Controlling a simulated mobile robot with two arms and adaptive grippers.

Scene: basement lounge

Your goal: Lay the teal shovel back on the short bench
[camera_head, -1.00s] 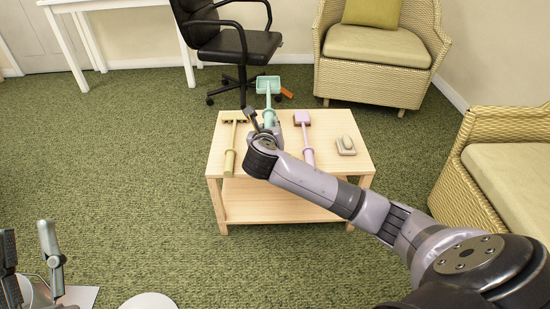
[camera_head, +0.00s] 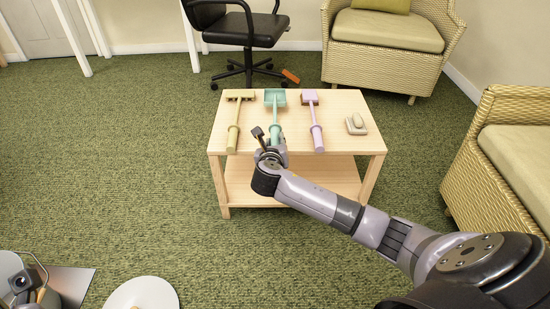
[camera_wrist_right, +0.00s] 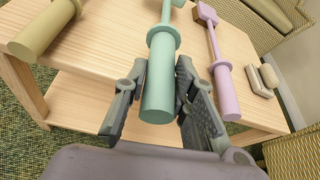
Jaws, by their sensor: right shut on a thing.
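The teal shovel (camera_head: 275,98) is over the short wooden bench (camera_head: 345,105), its scoop at the far edge and its handle towards me. My right gripper (camera_head: 270,143) is at the bench's front edge, shut on the handle. In the right wrist view, the teal handle (camera_wrist_right: 158,88) sits between the two fingers (camera_wrist_right: 160,95), its end pointing at the camera. The shovel looks level and close to the top; I cannot tell whether it touches. My left gripper is not visible.
On the bench, an olive rake (camera_head: 234,125) lies left of the shovel, a lilac tool (camera_head: 316,130) right of it, and a small dish with a stone-like piece (camera_head: 356,124) further right. A black office chair (camera_head: 245,30) and wicker armchairs (camera_head: 388,60) stand around.

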